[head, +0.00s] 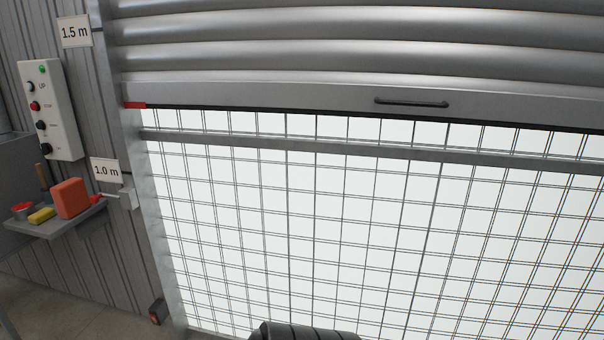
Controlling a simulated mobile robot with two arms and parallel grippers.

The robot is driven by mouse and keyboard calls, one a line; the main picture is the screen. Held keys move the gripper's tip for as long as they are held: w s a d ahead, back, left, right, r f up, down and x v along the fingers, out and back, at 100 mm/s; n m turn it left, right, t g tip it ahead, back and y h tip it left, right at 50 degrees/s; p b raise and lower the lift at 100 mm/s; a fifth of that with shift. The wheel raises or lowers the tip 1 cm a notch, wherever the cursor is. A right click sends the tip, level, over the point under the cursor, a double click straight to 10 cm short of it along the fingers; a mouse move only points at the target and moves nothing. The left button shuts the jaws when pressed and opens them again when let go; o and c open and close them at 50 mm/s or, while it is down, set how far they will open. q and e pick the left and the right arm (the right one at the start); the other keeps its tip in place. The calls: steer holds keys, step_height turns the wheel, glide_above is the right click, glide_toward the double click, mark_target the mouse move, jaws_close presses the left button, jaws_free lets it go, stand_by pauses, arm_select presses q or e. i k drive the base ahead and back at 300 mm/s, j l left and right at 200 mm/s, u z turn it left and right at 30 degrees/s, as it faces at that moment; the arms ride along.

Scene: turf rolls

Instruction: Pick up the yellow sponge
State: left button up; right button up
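The yellow sponge (41,215) lies on a small grey wall shelf (62,226) at the left of the head view. It sits between a red cup-like container (22,210) and a larger orange-red block (71,198). Neither gripper can be made out in this view. A dark ribbed part at the bottom centre appears to be mine.
A control box (50,110) with several buttons hangs on the corrugated wall above the shelf. A partly raised roller shutter (360,60) with a handle (411,102) and a wire mesh (350,230) fill the centre and right. Bare floor (70,310) shows at lower left.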

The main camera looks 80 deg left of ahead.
mark_target(45, 214)
steer(key=u, duration=4.3)
